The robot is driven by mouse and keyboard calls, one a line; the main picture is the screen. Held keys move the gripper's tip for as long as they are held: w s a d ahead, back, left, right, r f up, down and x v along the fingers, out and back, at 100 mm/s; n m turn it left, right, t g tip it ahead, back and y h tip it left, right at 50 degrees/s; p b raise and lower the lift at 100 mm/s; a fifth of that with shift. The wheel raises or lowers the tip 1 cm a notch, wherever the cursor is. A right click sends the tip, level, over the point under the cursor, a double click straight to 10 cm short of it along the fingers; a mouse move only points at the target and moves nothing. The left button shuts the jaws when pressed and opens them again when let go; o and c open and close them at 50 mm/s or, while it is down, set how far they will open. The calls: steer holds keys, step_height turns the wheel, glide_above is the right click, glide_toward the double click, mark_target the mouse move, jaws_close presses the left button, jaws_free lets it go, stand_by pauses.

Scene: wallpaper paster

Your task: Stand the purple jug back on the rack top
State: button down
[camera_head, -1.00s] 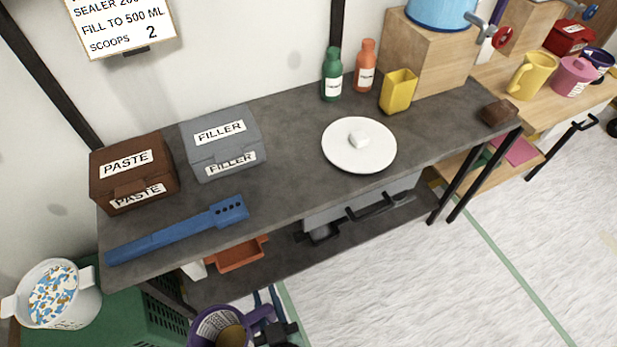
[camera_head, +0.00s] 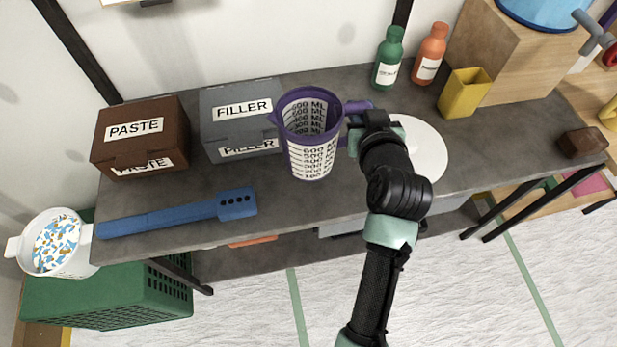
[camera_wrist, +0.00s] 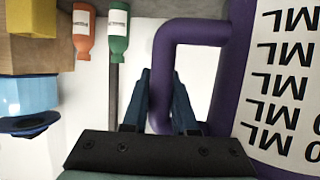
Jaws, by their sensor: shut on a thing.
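The purple jug (camera_head: 309,140), with a white measuring scale in ML, appears upright over the middle of the grey rack top (camera_head: 285,200). It is in front of the filler box and left of the plate. I cannot tell whether its base touches the rack top. My gripper (camera_head: 358,118) is shut on the jug's purple handle, coming from the right. In the wrist view, the fingers (camera_wrist: 162,95) sit on either side of one bar of the handle (camera_wrist: 190,32), and the jug's scale side (camera_wrist: 285,85) fills the right edge.
Brown paste box (camera_head: 142,142) and grey filler box (camera_head: 240,110) stand at the back left. A blue flat tool (camera_head: 175,213) lies in front. The white plate (camera_head: 432,150) is partly behind my arm. Green (camera_head: 388,60) and orange (camera_head: 430,55) bottles and a yellow cup (camera_head: 464,93) stand behind.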

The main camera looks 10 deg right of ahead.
steer(key=shift+s+r, duration=0.1)
steer(key=shift+s, duration=0.05)
step_height(320, 180, down, 10)
steer(key=shift+r+b, duration=0.1)
steer(key=shift+b, duration=0.25)
steer(key=c, duration=0.7)
jaws_free()
steer(key=shift+f, duration=0.25)
steer(key=v, duration=1.3)
steer(key=shift+r+b, duration=0.2)
steer(key=shift+b, duration=0.15)
steer(key=shift+d, duration=0.1)
